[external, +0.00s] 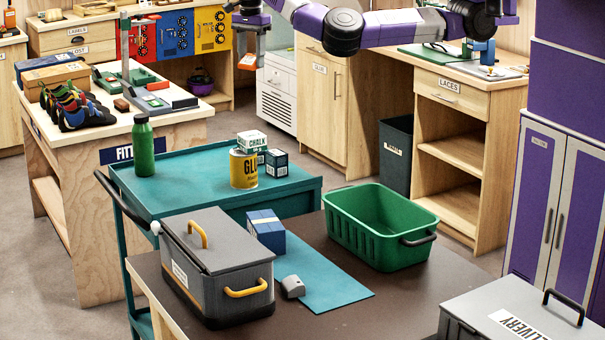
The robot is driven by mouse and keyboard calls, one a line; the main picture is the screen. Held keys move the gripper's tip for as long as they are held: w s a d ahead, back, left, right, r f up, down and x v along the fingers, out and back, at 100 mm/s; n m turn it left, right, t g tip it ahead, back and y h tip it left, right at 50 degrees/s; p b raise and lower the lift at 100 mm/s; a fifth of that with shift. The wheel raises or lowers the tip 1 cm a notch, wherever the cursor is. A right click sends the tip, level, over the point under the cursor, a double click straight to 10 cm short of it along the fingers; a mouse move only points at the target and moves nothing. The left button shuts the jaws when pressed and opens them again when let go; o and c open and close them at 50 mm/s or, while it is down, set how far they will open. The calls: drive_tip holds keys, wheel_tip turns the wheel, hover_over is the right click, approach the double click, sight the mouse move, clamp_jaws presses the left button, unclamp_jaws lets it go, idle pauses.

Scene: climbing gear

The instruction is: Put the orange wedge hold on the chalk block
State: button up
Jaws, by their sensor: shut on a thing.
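My gripper (249,60) hangs at the top of the external view, left of centre. It is shut on a small orange piece, the orange wedge hold (247,62), held in the air well above the teal cart. The fingers partly cover the hold, so its full shape is unclear. A small white and green box lettered CHALK (252,141) is below it, at the top of the yellow can (243,169). I cannot tell whether it rests on the can or behind it. A blue block (265,230) also stands on the brown table; its marking is unreadable.
The brown table holds a grey lidded case (216,265), an empty green crate (378,222), a small grey piece (292,287) and a teal mat (327,285) with bare room.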

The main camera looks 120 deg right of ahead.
sight(252, 134)
wheel_tip(252, 134, down, 20)
drive_tip(key=shift+r+p, duration=0.25)
drive_tip(key=shift+p, duration=0.55)
drive_tip(key=shift+f, duration=0.1)
drive_tip(key=o, duration=1.4)
wheel_tip(252, 134, up, 12)
drive_tip(key=shift+r+b, duration=0.1)
drive_tip(key=shift+b, duration=1)
